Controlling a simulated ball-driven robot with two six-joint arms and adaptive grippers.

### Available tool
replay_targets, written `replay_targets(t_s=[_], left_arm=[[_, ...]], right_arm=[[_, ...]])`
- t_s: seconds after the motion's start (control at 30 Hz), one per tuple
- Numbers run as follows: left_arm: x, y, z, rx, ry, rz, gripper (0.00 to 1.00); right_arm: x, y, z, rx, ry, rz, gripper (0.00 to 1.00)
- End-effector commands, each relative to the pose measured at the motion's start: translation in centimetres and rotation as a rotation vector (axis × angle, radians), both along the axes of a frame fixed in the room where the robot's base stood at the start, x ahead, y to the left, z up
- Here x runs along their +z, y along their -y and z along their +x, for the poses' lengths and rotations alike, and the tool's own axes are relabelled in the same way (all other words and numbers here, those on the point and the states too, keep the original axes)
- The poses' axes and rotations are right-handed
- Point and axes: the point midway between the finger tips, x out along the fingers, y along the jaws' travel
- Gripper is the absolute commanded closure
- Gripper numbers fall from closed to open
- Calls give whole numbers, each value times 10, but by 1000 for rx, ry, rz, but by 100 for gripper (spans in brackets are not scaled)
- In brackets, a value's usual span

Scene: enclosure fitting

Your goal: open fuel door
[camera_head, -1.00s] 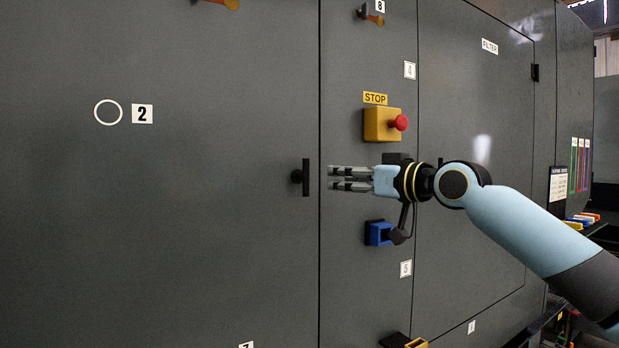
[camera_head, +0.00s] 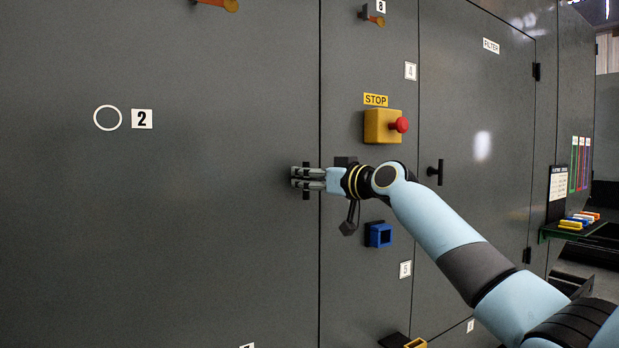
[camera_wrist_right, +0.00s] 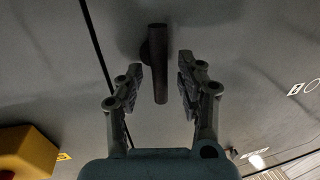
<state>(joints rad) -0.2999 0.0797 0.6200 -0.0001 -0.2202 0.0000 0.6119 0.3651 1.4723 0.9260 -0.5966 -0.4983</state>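The large dark grey door panel (camera_head: 180,230) with the "2" label fills the left of the head view. Its black T-shaped handle (camera_head: 306,193) stands near the panel's right edge, partly hidden by my right gripper (camera_head: 300,178). In the right wrist view the handle (camera_wrist_right: 157,50) runs between the two fingers, with a gap on each side. The right gripper is open around it. The left gripper is not in view. No label reading fuel is visible.
A yellow box with a red STOP button (camera_head: 383,125) sits above my right arm, and a blue square socket (camera_head: 379,234) below it. The FILTER door (camera_head: 470,200) with its own black handle (camera_head: 436,173) is to the right.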

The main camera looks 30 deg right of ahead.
Motion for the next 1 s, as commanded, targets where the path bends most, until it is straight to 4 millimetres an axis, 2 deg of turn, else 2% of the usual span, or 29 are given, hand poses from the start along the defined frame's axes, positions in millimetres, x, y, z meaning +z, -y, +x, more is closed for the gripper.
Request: replay_targets(t_s=[0.03, 0.33, 0.77, 1.0], left_arm=[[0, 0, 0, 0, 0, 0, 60], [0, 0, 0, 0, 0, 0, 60], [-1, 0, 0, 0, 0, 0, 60], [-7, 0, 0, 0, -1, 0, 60]], right_arm=[[0, 0, 0, 0, 0, 0, 62], [0, 0, 0, 0, 0, 0, 100], [-1, 0, 0, 1, -1, -2, 100], [-2, -1, 0, 2, 5, -61, 100]])
